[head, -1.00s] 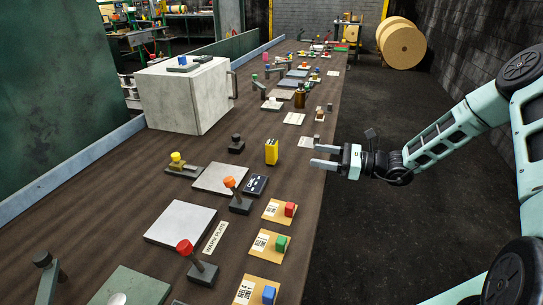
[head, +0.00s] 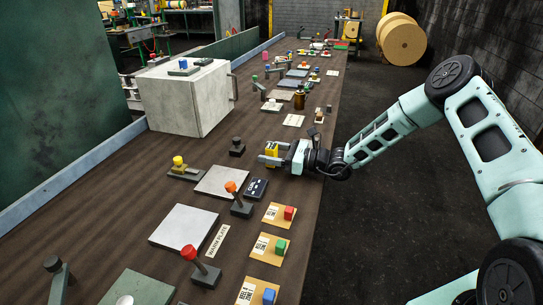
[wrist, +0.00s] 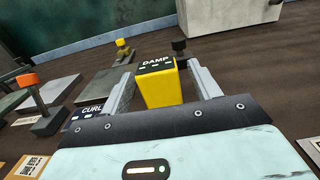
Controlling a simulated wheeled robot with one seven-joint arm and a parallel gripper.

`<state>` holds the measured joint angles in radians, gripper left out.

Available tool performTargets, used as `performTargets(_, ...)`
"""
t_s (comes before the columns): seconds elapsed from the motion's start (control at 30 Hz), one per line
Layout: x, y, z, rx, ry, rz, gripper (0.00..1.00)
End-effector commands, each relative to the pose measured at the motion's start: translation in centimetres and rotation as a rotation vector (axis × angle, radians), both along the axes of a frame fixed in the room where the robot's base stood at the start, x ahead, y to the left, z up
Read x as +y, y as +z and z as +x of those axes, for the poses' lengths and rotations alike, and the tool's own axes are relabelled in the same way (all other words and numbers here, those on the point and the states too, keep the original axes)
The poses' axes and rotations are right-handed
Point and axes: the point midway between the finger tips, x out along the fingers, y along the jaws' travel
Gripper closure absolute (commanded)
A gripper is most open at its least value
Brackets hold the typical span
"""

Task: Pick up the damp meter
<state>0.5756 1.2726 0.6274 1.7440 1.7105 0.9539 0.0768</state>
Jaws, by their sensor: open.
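The damp meter (wrist: 158,88) is a yellow upright block with a black top labelled DAMP. In the wrist view it stands between the two fingers of my gripper (wrist: 160,85), with a finger on each side and small gaps showing. In the head view the damp meter (head: 271,149) is partly hidden by my gripper (head: 271,155), which reaches over the bench from the right. The fingers are open around the meter, which appears to stand on the bench.
A dark CURL block (head: 256,187) lies close by, near an orange-knobbed lever (head: 236,194). A black-knobbed post (head: 237,147) stands behind the meter. A large grey box (head: 187,100) stands farther back. Cards with coloured blocks line the right edge.

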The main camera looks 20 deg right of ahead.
Motion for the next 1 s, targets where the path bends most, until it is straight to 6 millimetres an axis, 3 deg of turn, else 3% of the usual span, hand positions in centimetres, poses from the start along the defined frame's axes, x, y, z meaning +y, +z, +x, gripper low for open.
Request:
performTargets(0.13,1.3,0.0,0.9,0.001,0.000,-0.001,0.38)
performTargets(0.4,1.5,0.0,1.1,0.001,-0.001,-0.001,0.38)
performTargets(0.6,1.5,0.0,1.1,0.001,-0.001,-0.001,0.93)
performTargets(0.87,1.5,0.1,1.1,-0.001,-0.001,0.000,0.93)
performTargets(1.0,1.4,1.4,1.1,-0.003,-0.001,-0.001,0.93)
